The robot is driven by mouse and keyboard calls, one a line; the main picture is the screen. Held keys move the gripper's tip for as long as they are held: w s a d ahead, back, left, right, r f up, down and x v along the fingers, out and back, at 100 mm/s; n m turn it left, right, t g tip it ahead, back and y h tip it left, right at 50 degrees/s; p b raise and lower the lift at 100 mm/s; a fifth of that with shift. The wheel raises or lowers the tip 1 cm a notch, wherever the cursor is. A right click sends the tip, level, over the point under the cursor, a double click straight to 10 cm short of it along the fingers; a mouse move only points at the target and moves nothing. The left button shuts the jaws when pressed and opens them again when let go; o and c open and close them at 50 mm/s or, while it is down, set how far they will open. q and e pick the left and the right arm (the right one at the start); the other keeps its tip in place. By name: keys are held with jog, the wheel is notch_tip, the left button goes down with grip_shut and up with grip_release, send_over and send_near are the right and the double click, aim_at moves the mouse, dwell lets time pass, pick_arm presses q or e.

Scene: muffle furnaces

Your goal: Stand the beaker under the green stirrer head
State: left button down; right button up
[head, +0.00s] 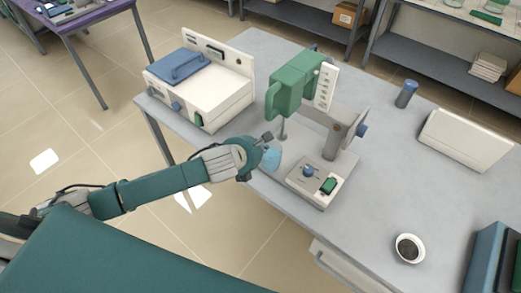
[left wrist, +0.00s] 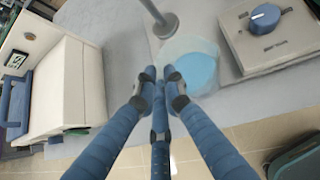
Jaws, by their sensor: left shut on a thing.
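The green stirrer head (head: 290,92) is on a stand at the middle of the grey table, with its shaft (head: 282,130) pointing down. The shaft and its round end (left wrist: 166,26) also show in the left wrist view. My left gripper (head: 268,150) is shut on the beaker (head: 273,160) near the table's front edge. The beaker (left wrist: 196,70) is clear with blue liquid, just beyond the gripper's blue fingers (left wrist: 165,76). It is beside the shaft's end and the stirrer base (head: 318,185). I cannot tell whether it touches the table. My right gripper is not in view.
A white device with a blue lid (head: 205,85) stands left of the stirrer. The base carries a blue knob (left wrist: 265,18). A blue cylinder (head: 406,94), a white panel (head: 465,140) and a dark-filled cup (head: 409,248) are to the right. The table's middle right is clear.

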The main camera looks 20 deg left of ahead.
pick_arm(q)
notch_tip(320, 180, down, 3)
jog(key=shift+s+r, duration=0.1)
jog(key=c, duration=1.8)
grip_release()
jog(key=shift+c, duration=0.2)
jog(key=v, duration=1.2)
jog(key=shift+b, duration=0.35)
